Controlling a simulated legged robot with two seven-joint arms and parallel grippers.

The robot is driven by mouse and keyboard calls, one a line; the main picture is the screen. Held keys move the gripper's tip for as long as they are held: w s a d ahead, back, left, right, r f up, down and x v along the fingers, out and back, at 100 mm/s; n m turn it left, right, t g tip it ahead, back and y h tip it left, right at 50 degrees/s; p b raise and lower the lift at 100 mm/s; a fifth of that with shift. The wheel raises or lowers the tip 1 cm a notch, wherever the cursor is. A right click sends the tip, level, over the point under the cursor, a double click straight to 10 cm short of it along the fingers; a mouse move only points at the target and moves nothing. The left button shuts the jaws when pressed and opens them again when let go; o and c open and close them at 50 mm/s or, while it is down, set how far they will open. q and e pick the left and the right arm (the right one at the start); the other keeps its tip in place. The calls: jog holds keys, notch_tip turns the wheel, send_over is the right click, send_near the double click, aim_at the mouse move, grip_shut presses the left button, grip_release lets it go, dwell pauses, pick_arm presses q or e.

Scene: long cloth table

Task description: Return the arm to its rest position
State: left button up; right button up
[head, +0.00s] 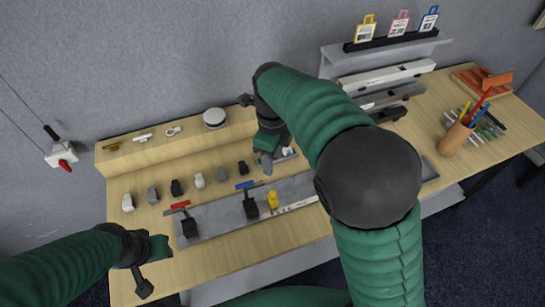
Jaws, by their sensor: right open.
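My right arm, in green sleeving with a dark round elbow, comes up from the bottom and bends over the middle of the table. Its gripper (268,152) is open above the back part of the table, near the row of small blocks. I see nothing held in it, though the arm hides part of the area behind it. My left arm comes in from the lower left. Its gripper (152,268) hangs over the table's front left corner, and I cannot tell its jaw state.
The wooden table (140,285) carries a grey tray (215,222) with dark and yellow pieces. Small grey and black blocks (152,194) stand behind it. A raised ledge (180,145) runs along the back. A pencil cup (456,138) stands at right. A rack (385,75) stands at the back.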

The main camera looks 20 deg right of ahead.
jog(key=shift+r, duration=0.1)
dwell(0.3)
jog(key=s+d+f+n+t, duration=0.1)
jog(key=s+d+f+n, duration=0.1)
jog(key=n, duration=0.6)
jog(key=s+d+f+n, duration=0.2)
jog(key=s+f+n, duration=0.2)
jog(key=s+n, duration=0.3)
jog(key=s+d+f+n+t+b, duration=0.1)
jog(key=s+n, duration=0.4)
jog(key=n, duration=0.6)
notch_tip(320, 180, down, 3)
jog(key=shift+d+r+t, duration=0.15)
jog(key=shift+d+t, duration=0.15)
jog(key=shift+d, duration=0.35)
jog(key=shift+s+d, duration=0.1)
